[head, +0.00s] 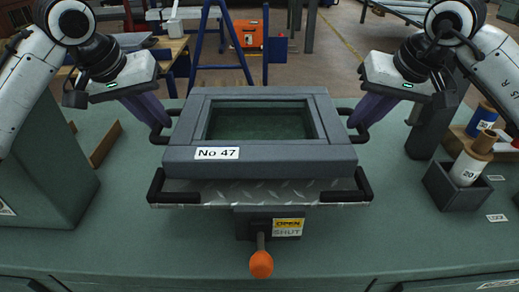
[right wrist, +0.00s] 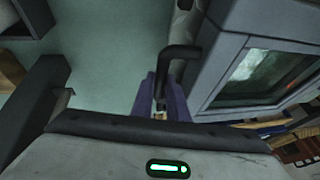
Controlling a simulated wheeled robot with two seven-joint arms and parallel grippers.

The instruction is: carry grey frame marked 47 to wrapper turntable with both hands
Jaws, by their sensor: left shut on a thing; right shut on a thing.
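The grey frame marked No 47 (head: 178,155) sits level over a tread-plate stand (head: 260,192) with black corner stops in the middle of the bench; I cannot tell whether it touches the plate. My left gripper (head: 161,126) is shut on the frame's left black handle. My right gripper (head: 358,124) is shut on the right black handle. In the right wrist view the purple fingers (right wrist: 163,105) are around that handle (right wrist: 180,52), beside the frame (right wrist: 222,60). I cannot make out a wrapper turntable.
An orange-knobbed lever (head: 261,262) with an OPEN/SHUT label (head: 287,227) sticks out at the front of the stand. A green block (head: 40,190) stands at left. At right are a dark post (head: 432,125) and a small box (head: 455,188) holding a spool.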

